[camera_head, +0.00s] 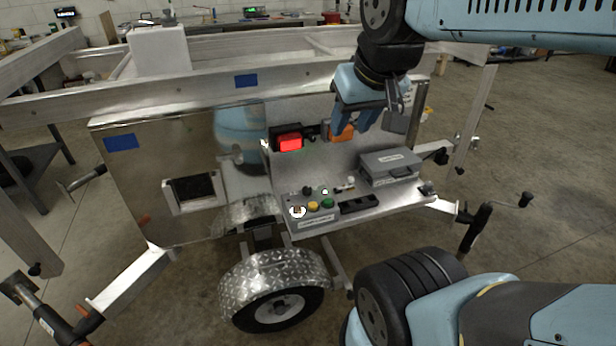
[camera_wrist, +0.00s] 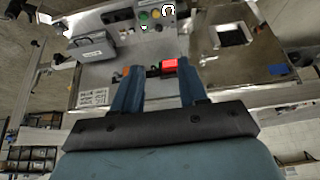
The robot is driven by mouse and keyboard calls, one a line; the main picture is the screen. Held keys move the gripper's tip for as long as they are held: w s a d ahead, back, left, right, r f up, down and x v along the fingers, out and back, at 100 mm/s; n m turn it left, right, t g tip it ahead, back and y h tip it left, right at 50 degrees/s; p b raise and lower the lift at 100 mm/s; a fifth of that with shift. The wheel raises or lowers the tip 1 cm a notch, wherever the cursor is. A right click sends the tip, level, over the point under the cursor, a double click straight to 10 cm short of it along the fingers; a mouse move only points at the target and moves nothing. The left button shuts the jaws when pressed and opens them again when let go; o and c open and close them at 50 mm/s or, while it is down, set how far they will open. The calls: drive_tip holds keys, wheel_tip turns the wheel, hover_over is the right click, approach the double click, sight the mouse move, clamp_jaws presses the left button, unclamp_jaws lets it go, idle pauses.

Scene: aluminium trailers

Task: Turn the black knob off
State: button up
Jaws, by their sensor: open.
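A small black knob (camera_head: 307,190) sits at the back of the grey control box (camera_head: 316,222) on the trailer's shelf. In the wrist view, which is upside down, a dark spot that looks like this knob (camera_wrist: 158,28) shows beside the yellow button. My gripper (camera_head: 351,134) has two blue fingers pointing down, above and behind the control box. In the wrist view the gripper (camera_wrist: 158,68) frames the back panel. The knob's pointer direction is too small to tell.
Yellow (camera_head: 313,206) and green (camera_head: 328,203) buttons and a white-ringed one (camera_head: 298,212) lie close to the knob. A red-lit box (camera_head: 289,143) and an orange item (camera_head: 342,132) are on the back panel. A grey case (camera_head: 391,167) stands right. The trailer's rail (camera_head: 200,88) runs above.

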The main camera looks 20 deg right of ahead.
drive_tip(key=shift+d, duration=0.1)
drive_tip(key=shift+o, duration=1.4)
drive_tip(key=shift+w, duration=0.15)
drive_tip(key=shift+o, duration=0.3)
drive_tip(key=w, duration=0.1)
drive_tip(key=w+d+m, duration=0.1)
drive_tip(key=w+f+m+y, duration=0.1)
drive_tip(key=w, duration=0.1)
drive_tip(key=shift+d+g, duration=0.35)
drive_tip(key=shift+g, duration=0.05)
drive_tip(key=m+g+h, duration=0.1)
drive_tip(key=m+g, duration=0.4)
drive_tip(key=m, duration=1.1)
hover_over(307, 189)
wheel_tip(307, 189, down, 22)
wheel_tip(307, 189, down, 14)
drive_tip(key=shift+r, duration=0.1)
